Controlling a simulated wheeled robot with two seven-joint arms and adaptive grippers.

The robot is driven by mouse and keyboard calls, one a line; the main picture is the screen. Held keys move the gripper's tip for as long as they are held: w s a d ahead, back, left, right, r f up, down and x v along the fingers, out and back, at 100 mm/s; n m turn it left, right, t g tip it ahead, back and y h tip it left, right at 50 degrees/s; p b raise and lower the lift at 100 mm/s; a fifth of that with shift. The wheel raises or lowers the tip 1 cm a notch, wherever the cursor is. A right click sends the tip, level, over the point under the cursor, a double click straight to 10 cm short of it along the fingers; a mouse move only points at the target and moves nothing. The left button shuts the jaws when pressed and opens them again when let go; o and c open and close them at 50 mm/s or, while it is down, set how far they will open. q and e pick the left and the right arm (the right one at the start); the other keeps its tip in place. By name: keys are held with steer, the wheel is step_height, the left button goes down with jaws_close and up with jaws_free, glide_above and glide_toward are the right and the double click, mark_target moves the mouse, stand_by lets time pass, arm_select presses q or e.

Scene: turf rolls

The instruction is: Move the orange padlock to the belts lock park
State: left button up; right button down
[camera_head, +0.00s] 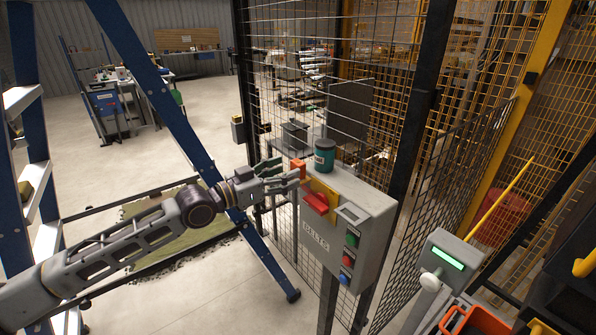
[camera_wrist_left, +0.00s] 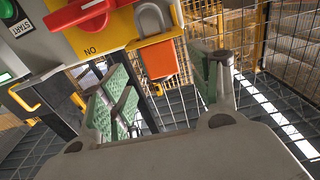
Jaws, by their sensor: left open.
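The orange padlock (camera_head: 297,167) hangs at the upper left of the control box marked BELTS (camera_head: 318,238). In the left wrist view the padlock (camera_wrist_left: 158,59) hangs body down, its grey shackle at the yellow plate beside the red switch handle (camera_wrist_left: 78,14). My left gripper (camera_head: 286,174) is open and reaches the padlock from the left. In the left wrist view its green-padded fingers (camera_wrist_left: 165,78) stand apart on either side of the padlock's lower body, with gaps showing. A grey bracket (camera_head: 352,213) sits on the box's right side; I cannot tell whether it is the lock park.
A teal canister (camera_head: 325,154) stands on top behind the box. Mesh fencing (camera_head: 290,90) rises close behind. A blue ladder frame (camera_head: 150,85) crosses near my left arm. A grey post with a green display (camera_head: 447,258) stands at right. Open floor lies at left.

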mark_target(294, 165)
steer(key=shift+d, duration=0.25)
arm_select(q)
steer(key=shift+d, duration=0.1)
arm_select(e)
steer(key=shift+d, duration=0.1)
arm_select(q)
steer(key=shift+w+d+r+p, duration=0.3)
steer(key=shift+w+d+p, duration=0.1)
steer(key=shift+w+d, duration=0.1)
steer(key=shift+w+d+r+p, duration=0.25)
steer(key=shift+w+d+p, duration=0.1)
steer(key=shift+w+d, duration=0.1)
steer(key=shift+p+x, duration=0.3)
steer(key=shift+x, duration=0.55)
steer(key=shift+w+d, duration=0.2)
steer(key=shift+d, duration=0.1)
arm_select(e)
steer(key=shift+a+r, duration=0.15)
steer(key=shift+r, duration=0.45)
steer(key=shift+a+r, duration=0.15)
steer(key=shift+r, duration=0.4)
arm_select(q)
steer(key=shift+f, duration=0.1)
steer(key=c, duration=1.2)
arm_select(e)
steer(key=shift+d, duration=0.35)
